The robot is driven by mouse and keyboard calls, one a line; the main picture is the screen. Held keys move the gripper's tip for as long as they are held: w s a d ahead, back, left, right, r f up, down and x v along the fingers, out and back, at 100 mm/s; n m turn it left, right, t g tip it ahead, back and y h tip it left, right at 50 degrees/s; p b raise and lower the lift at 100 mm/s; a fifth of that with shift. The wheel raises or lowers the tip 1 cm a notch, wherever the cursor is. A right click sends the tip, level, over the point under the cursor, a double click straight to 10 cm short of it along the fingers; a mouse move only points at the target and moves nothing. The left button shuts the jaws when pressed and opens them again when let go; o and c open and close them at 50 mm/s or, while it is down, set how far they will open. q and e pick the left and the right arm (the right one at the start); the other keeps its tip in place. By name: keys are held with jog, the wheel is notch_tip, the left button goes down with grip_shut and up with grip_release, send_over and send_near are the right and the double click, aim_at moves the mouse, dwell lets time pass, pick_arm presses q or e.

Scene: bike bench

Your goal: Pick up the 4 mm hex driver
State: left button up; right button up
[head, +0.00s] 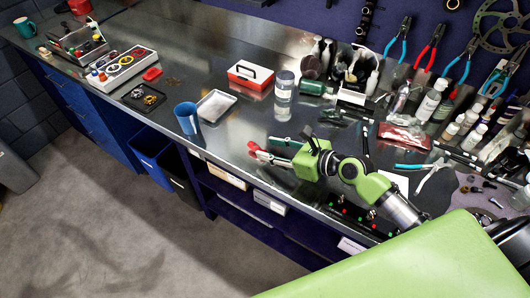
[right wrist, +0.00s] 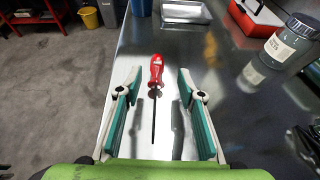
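A driver with a red handle (right wrist: 156,70) and a thin dark shaft (right wrist: 154,120) lies on the metal bench top, its handle pointing away from my wrist. Its size marking cannot be read. In the head view its red handle (head: 253,147) shows near the bench's front edge. My right gripper (right wrist: 159,82) is open, with one teal-padded finger on each side of the driver and gaps on both sides. It also shows in the head view (head: 272,152), low over the bench at the driver. Contact with the bench cannot be told. My left gripper is not in view.
A blue cup (head: 187,118), a metal tray (head: 216,106), a red-and-white box (head: 250,75) and a clear bottle (head: 284,88) stand beyond the gripper. Pliers (head: 433,172) and bottles crowd the right side. The bench's front edge is close by.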

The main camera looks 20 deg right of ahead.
aim_at(257, 147)
jog(key=shift+w+a+f, duration=0.15)
jog(key=shift+w+a, duration=0.15)
jog(key=shift+a, duration=0.05)
jog(key=x, duration=0.4)
jog(key=shift+w+a+f+p, duration=0.1)
jog(key=shift+a+f+p, duration=0.15)
jog(key=shift+p, duration=0.15)
jog(key=shift+d, duration=0.1)
grip_shut()
